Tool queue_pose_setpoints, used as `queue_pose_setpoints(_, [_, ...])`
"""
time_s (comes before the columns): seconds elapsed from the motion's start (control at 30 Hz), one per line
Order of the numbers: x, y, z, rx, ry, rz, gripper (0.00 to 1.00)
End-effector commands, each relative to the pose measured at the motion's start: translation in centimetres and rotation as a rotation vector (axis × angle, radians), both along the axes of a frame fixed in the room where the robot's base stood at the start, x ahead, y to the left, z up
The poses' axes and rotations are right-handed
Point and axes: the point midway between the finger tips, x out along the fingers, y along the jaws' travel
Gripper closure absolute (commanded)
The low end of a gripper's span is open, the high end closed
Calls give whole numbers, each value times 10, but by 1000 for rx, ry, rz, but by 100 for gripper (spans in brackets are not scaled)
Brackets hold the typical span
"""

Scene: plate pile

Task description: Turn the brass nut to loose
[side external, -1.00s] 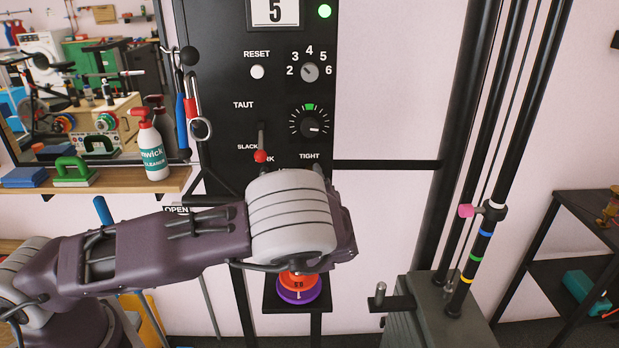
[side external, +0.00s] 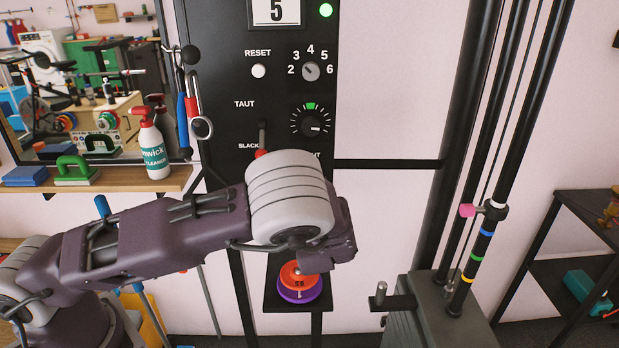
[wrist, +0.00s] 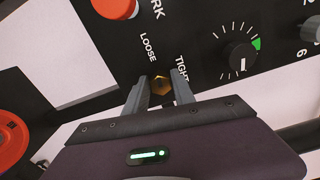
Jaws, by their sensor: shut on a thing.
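The brass nut (wrist: 160,85) is on the black panel (wrist: 205,72) in the wrist view, just below the printed words LOOSE and TIGHT. My gripper (wrist: 160,91) has one finger on each side of the nut and is shut on it. In the side external view my arm hides the nut and the fingers.
A black dial (side external: 310,121) and a red-tipped lever (side external: 262,154) are on the panel above my wrist. Orange and purple plates (side external: 299,283) sit on a small shelf below it. A wooden shelf (side external: 110,178) with a spray bottle (side external: 154,150) is at left.

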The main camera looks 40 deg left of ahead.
Motion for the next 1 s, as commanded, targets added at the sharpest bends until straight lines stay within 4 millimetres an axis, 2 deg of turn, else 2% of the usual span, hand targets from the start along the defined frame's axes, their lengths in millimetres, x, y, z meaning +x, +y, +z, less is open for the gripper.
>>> queue_pose_setpoints(0.33, [0, -1, -1, -90, -87, -1, 100])
queue_pose_setpoints(0.87, [0, -1, -1, -106, -103, -1, 100])
queue_pose_setpoints(0.9, [0, -1, -1, -106, -103, -1, 67])
queue_pose_setpoints(1.0, [0, -1, -1, -105, -103, -1, 49])
